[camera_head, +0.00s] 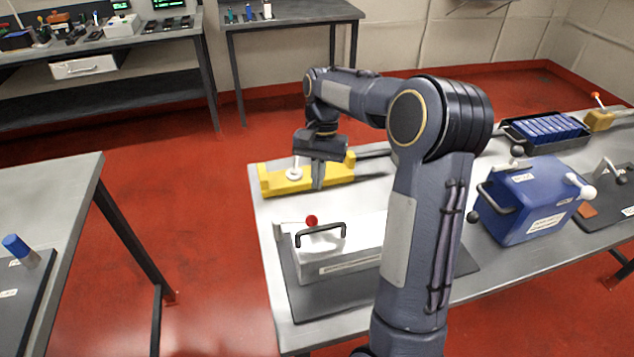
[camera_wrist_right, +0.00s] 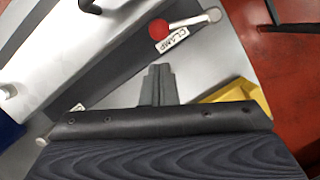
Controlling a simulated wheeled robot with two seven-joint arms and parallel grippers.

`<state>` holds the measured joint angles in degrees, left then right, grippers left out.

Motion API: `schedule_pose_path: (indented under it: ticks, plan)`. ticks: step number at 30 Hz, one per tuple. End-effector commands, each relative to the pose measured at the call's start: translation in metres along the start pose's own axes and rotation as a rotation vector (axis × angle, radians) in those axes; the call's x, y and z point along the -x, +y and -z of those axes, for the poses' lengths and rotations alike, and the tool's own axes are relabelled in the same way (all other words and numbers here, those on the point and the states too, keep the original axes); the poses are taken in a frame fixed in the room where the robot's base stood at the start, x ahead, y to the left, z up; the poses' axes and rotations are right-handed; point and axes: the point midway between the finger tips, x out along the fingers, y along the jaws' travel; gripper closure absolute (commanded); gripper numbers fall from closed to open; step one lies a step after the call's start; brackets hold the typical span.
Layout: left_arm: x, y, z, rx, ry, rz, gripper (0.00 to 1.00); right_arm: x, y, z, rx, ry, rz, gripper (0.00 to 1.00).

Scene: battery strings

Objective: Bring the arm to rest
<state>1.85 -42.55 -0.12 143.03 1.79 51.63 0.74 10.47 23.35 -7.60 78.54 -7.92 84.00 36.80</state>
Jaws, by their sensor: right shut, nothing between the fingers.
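My right arm rises in front of the head view and bends over to the left. My right gripper (camera_head: 318,186) points down at the yellow block (camera_head: 268,181) near the table's far left corner. Its fingers are shut with nothing between them; the wrist view shows them together (camera_wrist_right: 158,72). Whether the fingertips touch the block or the table, I cannot tell. In the wrist view the yellow block (camera_wrist_right: 240,92) lies to the right of the fingers. My left gripper is not in view.
A white box (camera_head: 340,262) with a black handle and a red-knobbed clamp lever (camera_head: 311,220) stands on a dark mat, nearer than the gripper. A blue box (camera_head: 525,203) and a tray of blue cells (camera_head: 508,134) stand to the right. Red floor (camera_head: 180,230) is clear left.

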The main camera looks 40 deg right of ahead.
Motion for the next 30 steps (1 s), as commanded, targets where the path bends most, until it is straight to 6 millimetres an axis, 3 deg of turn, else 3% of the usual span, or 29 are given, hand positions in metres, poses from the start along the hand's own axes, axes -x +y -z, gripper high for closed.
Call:
schedule_pose_path:
  ticks: [11,16,23,30]
  plan:
    - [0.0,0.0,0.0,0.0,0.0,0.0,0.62,0.0,0.0,0.0,0.0,0.002,0.001,1.0]
    - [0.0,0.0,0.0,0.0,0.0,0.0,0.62,0.009,0.005,-0.018,0.053,0.024,0.044,1.0]
    - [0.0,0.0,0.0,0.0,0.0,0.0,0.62,0.026,0.027,-0.092,0.276,0.126,0.198,1.0]
    - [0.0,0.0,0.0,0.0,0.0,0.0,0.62,0.011,0.052,-0.175,0.529,0.281,0.343,1.0]
